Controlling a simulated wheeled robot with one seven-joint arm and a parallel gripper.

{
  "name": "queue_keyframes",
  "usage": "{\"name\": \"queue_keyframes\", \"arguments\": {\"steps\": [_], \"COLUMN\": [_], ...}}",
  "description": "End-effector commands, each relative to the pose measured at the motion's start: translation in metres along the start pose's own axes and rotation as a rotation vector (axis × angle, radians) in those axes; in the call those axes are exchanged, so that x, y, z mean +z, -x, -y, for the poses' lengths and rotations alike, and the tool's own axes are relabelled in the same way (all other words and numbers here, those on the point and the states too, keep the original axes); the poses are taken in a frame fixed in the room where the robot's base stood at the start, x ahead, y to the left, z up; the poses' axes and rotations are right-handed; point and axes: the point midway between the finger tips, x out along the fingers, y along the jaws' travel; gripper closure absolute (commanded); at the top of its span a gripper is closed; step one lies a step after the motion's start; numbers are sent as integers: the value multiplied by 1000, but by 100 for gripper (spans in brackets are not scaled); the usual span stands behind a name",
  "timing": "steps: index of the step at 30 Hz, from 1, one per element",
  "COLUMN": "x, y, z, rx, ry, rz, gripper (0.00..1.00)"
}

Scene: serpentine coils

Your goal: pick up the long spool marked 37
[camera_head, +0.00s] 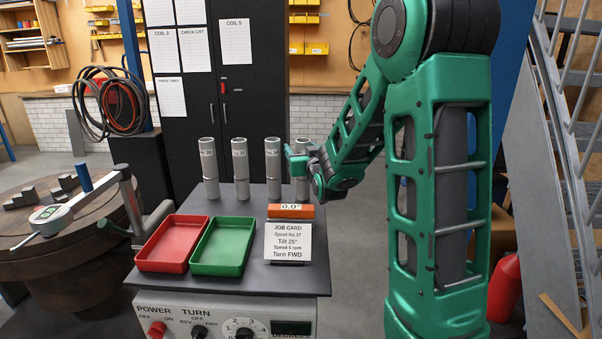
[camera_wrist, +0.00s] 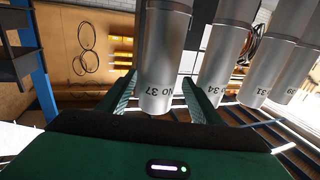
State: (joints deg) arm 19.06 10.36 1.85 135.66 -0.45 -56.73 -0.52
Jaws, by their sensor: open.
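The long spool marked 37 (camera_head: 302,189) is a grey metal cylinder standing upright at the right end of a row on the dark bench top. Its top is partly hidden by my gripper (camera_head: 299,156) in the head view. In the wrist view, spool 37 (camera_wrist: 163,48) shows its "NO 37" marking between the two green fingers of my gripper (camera_wrist: 158,80). The fingers are open, one on each side of it, with gaps visible. I cannot tell how deep it sits between them.
Similar spools marked 34 (camera_wrist: 226,55), 31 (camera_wrist: 267,68) and 39 stand beside it, the closest just outside one finger.

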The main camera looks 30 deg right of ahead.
Motion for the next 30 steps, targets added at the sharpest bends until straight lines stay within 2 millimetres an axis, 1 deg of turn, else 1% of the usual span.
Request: {"name": "queue_keyframes", "arguments": {"steps": [1,6,10,16,17,18,20,21,24,30], "x": [0,-1,-1,-1,-1,-1,-1,-1,-1,-3], "y": [-9,-30,-38,-38,-38,-38,-38,-38,-38,-38], "z": [-2,-3,-3,-3,-3,-3,-3,-3,-3,-3], "rx": [2,1,1,1,1,1,1,1,1,1], "ry": [0,-1,0,-1,0,0,-1,-1,-1,-1], "rz": [0,0,0,0,0,0,0,0,0,-3], "gripper": [41,41,41,41,44,53,68,77,100,100]}}
